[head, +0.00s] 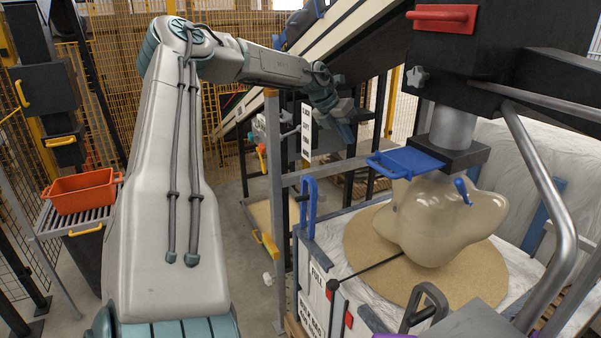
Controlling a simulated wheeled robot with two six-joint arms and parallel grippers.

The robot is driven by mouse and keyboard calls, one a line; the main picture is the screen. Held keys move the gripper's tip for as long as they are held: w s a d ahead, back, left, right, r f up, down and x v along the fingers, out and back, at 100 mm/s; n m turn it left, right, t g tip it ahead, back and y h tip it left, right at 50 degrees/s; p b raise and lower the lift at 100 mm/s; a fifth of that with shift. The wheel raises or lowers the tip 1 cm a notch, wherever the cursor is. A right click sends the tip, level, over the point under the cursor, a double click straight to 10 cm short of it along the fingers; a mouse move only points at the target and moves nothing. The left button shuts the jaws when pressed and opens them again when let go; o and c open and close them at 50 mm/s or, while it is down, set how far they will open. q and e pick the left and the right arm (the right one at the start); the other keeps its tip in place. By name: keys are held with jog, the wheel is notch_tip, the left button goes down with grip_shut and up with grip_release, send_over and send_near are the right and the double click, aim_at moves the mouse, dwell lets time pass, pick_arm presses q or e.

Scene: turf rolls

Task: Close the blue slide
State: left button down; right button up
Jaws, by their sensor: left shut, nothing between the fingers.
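The blue slide (405,161) is a flat blue plate at the right of centre in the head view. It sticks out to the left from the black block (450,150) under a grey metal pipe (452,127). A bulging beige bag (440,218) hangs directly below the block. My left gripper (343,128) is shut and empty. It is up and to the left of the slide in the picture, apart from it. My right gripper is not in view.
A bag-like white liner with a round tan heap (365,240) lies below the beige bag. A blue handle (309,207) stands at its left edge. A sloping conveyor (335,35) passes behind my gripper. Grey tube rails (545,180) stand at right. An orange bin (82,191) sits at left.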

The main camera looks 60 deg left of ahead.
pick_arm(q)
jog(key=s+a+f+n+t, duration=0.2)
jog(key=s+a+f+n, duration=0.1)
jog(key=a+f, duration=0.4)
jog(key=s+a+f+n+t+y+b, duration=0.1)
jog(key=s+a+f+n+t, duration=0.1)
jog(key=a+f, duration=0.5)
jog(key=s+f+n, duration=0.1)
jog(key=n, duration=0.1)
jog(key=shift+s+f+n, duration=0.15)
jog(key=shift+f+n, duration=0.25)
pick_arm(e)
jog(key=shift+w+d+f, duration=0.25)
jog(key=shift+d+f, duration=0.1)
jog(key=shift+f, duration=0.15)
